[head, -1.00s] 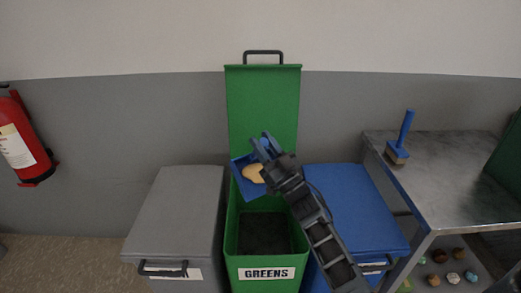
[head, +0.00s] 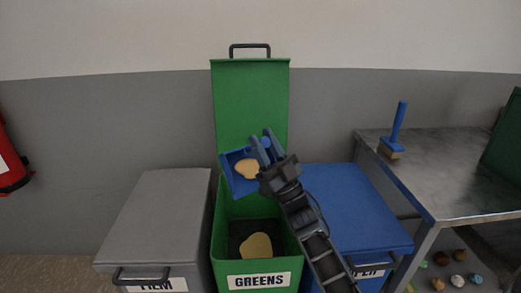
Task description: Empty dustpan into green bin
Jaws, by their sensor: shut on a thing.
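The green bin (head: 227,249), labelled GREENS, stands in the middle with its green lid (head: 250,105) raised against the wall. My gripper (head: 266,146) is shut on the blue dustpan (head: 240,187), apparently at its handle, though the fingers partly hide the grasp. The dustpan is held above the rear part of the bin's opening, tilted with its face toward me. A tan flat piece (head: 247,168) shows on the dustpan. Another tan piece (head: 257,247) lies inside the bin on its dark bottom.
A closed grey bin (head: 158,215) stands left of the green one, a closed blue bin (head: 345,205) right. A metal table (head: 440,180) at right carries a blue-handled brush (head: 394,135). Several small lumps lie on its lower shelf. A red extinguisher (head: 10,165) hangs at far left.

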